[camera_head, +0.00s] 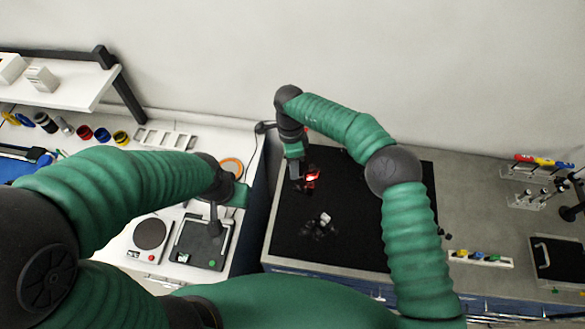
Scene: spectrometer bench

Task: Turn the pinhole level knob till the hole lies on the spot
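My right gripper (297,180) reaches down over the black optical board (370,230), beside a small red-lit part (312,178). Whether its fingers touch that part, and whether they are open or shut, is too small to tell. A small grey metallic piece (325,218) stands on the board nearer to me. I cannot make out the pinhole, its level knob or the spot at this size; the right gripper and wrist cover part of that area. My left gripper (214,224) hangs over the white bench at left, far from the board; its finger opening is unclear.
Below my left gripper are a dark square-plated device (203,246) and a round-plated device (151,234). A white shelf (75,90) stands at back left. A rack of coloured parts (480,259) lies right of the board. The board's right part looks clear.

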